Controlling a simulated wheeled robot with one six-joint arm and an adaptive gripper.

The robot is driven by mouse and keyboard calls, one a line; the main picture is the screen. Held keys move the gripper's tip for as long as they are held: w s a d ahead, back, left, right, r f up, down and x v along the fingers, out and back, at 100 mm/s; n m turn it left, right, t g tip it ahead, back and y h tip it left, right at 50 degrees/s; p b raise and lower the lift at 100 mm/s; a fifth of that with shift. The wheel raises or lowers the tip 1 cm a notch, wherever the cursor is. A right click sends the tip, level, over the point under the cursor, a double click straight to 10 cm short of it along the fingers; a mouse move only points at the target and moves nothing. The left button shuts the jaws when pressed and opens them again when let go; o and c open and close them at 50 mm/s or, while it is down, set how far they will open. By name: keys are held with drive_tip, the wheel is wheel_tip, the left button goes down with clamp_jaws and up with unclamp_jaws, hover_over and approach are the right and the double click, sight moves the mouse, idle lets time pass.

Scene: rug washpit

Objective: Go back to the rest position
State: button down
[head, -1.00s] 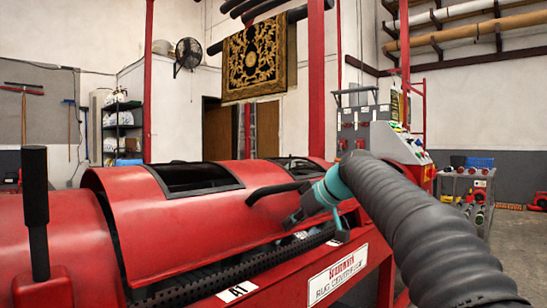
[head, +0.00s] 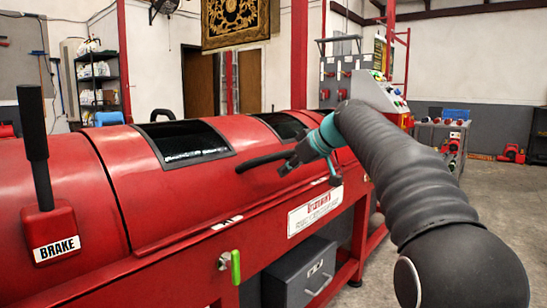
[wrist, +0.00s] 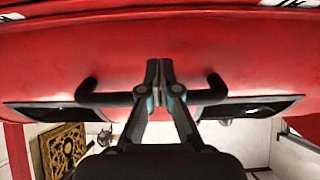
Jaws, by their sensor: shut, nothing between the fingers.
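My gripper (head: 288,167) is shut and empty at the front of the red rug centrifuge, beside the black bar handle (head: 262,161) on its lid (head: 190,180). In the wrist view my closed fingers (wrist: 158,70) are in front of the middle of the same handle (wrist: 103,99), which shows on both sides of them. I cannot tell whether they touch it. The lid is down, with no gap along its front edge. No rest position is marked in view.
A black brake lever (head: 35,140) stands at the left end of the machine. A green-handled latch (head: 235,267) sits on its front. A grey box (head: 300,272) is below. A control panel (head: 365,85) stands behind my arm. The concrete floor at right (head: 495,190) is clear.

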drive_tip(key=v, duration=0.8)
wheel_tip(320, 180, down, 7)
drive_tip(key=w+d+m+h, duration=0.1)
drive_tip(key=d+m+h, duration=0.15)
drive_tip(key=m, duration=0.25)
drive_tip(key=s+d+f+m+g+h+p, duration=0.1)
drive_tip(key=s+d+f+m+h+p, duration=0.1)
drive_tip(key=s+d+f+m, duration=0.35)
drive_tip(key=s+f+h+p, duration=0.1)
drive_tip(key=s+f+p, duration=0.1)
drive_tip(key=s, duration=0.9)
drive_tip(key=s+d+f+h+p, duration=0.1)
drive_tip(key=s+f+p, duration=0.2)
drive_tip(key=s, duration=0.7)
drive_tip(key=s+f+h+p, duration=0.1)
drive_tip(key=s+f+p, duration=0.1)
drive_tip(key=s, duration=0.9)
drive_tip(key=shift+s+d+f+p, duration=0.35)
drive_tip(key=shift+h, duration=0.25)
